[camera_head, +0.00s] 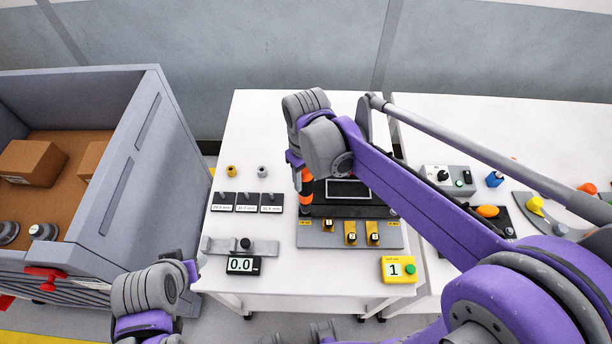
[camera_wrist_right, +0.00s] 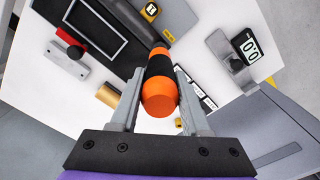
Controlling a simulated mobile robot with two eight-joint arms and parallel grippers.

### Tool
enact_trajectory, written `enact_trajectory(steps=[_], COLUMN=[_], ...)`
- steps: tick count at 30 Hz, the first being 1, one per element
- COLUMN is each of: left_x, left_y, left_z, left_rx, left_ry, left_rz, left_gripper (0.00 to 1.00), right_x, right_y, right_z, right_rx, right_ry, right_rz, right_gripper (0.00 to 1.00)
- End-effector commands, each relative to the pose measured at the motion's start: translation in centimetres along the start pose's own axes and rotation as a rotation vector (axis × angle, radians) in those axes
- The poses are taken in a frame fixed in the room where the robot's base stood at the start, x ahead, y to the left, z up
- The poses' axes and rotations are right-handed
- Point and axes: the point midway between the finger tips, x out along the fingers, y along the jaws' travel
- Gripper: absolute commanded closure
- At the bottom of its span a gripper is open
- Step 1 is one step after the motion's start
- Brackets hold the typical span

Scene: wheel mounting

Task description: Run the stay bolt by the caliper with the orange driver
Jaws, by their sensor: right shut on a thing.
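The orange driver (camera_wrist_right: 160,92), orange with a black band, is between the two fingers of my right gripper (camera_wrist_right: 158,98), which is shut on it. It also shows in the head view (camera_head: 306,192), upright by the left end of the black frame; the tip is hidden.
A slide gauge (camera_head: 243,246) with a 0.0 display stands at the table's front left. A grey plate (camera_head: 320,236) bears numbered yellow holders. A yellow counter box (camera_head: 398,269) is at the front right. A grey bin (camera_head: 170,150) stands left. My right arm hides the table's back right.

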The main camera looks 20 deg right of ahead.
Motion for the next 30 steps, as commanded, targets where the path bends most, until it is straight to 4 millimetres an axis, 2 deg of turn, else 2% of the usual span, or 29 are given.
enact_trajectory(steps=[17,29,30], left_x=[1.0,0.9,0.9], left_y=[0.0,0.0,0.0], left_z=[1.1,1.0,1.0], left_rx=[0.000,0.000,0.000], left_ry=[-0.009,-0.009,-0.009], left_rz=[0.000,0.000,0.000], left_gripper=[0.50,0.50,0.50], right_x=[1.7,1.6,1.6], right_y=[0.0,0.0,0.0], right_z=[0.0,0.0,0.0], right_rx=[0.000,0.000,0.000], right_ry=[-0.001,0.000,0.000], right_rz=[0.000,0.000,0.000], right_gripper=[1.00,1.00,0.59])
